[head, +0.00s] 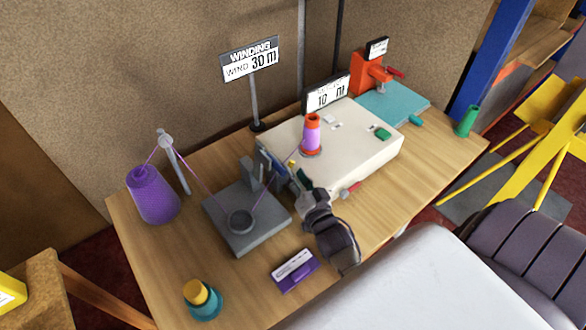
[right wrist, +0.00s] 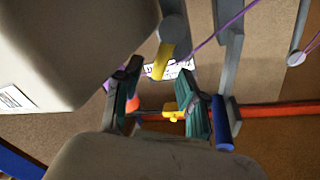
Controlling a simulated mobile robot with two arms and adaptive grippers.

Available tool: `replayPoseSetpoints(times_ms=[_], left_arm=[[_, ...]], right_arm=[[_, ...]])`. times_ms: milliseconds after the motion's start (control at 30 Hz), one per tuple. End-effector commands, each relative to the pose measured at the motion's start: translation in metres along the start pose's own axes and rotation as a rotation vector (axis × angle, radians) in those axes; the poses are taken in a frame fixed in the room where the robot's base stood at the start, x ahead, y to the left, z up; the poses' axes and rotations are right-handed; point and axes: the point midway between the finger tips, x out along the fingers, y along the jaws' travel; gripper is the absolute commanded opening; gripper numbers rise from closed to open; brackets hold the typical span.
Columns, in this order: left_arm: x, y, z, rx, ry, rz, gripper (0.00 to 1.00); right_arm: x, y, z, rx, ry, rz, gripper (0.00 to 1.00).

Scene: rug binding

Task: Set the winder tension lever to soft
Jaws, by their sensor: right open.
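The winder (head: 232,232) is a grey block with uprights and a round cup on the table. Small yellow-tipped and blue parts stand at its right side. I cannot tell for sure which is the tension lever, nor read any soft mark. My right gripper (head: 298,186) is beside these parts, between the winder and the white machine. In the right wrist view its two dark green fingertips (right wrist: 162,98) are apart, with a small yellow piece (right wrist: 178,110) showing between them; contact is unclear. A blue cylinder (right wrist: 222,124) is just right of the fingers. My left gripper is out of view.
A white machine (head: 360,152) with an orange and purple cone (head: 311,138) stands close behind my right gripper. A purple yarn cone (head: 152,196) is at left, its thread running to the winder. The front right tabletop is clear.

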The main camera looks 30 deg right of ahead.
Motion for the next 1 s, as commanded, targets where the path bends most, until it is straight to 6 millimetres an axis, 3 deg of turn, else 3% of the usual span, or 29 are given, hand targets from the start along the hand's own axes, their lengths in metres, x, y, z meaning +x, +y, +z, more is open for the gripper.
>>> replayPoseSetpoints(times_ms=[133, 467, 500, 733, 1000], left_arm=[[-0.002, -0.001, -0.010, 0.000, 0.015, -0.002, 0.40], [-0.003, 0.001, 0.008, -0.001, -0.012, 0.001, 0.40], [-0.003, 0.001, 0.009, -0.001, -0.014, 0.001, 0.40], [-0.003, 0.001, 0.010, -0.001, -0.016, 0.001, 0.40], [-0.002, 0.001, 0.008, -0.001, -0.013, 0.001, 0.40]], right_arm=[[0.014, 0.000, 0.000, -0.002, 0.000, 0.000, 0.41], [0.018, 0.000, 0.000, -0.001, -0.001, 0.001, 0.41], [0.018, 0.000, 0.000, -0.001, -0.001, 0.001, 0.40], [0.018, 0.000, 0.000, -0.001, -0.001, 0.001, 0.01], [0.018, 0.000, 0.001, -0.006, 0.000, 0.000, 0.00]])
